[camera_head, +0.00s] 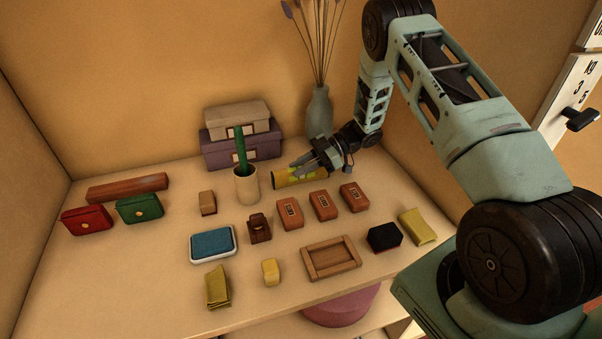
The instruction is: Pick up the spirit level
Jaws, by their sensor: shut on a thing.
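The spirit level, a yellow bar with a dark end (284,180), is at the back of the shelf top, right of a cream cup. My gripper (308,167) reaches in from the right and is shut on it. The fingers cover part of its upper side and its right end. I cannot tell whether it touches the surface or is slightly raised.
The cream cup (247,187) with a green item stands close left. A vase (319,112) with dried stems and stacked boxes (240,142) stand behind. Three orange-brown blocks (323,205) lie in front. A wooden frame (332,258) and blue pad (212,244) are nearer the front edge.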

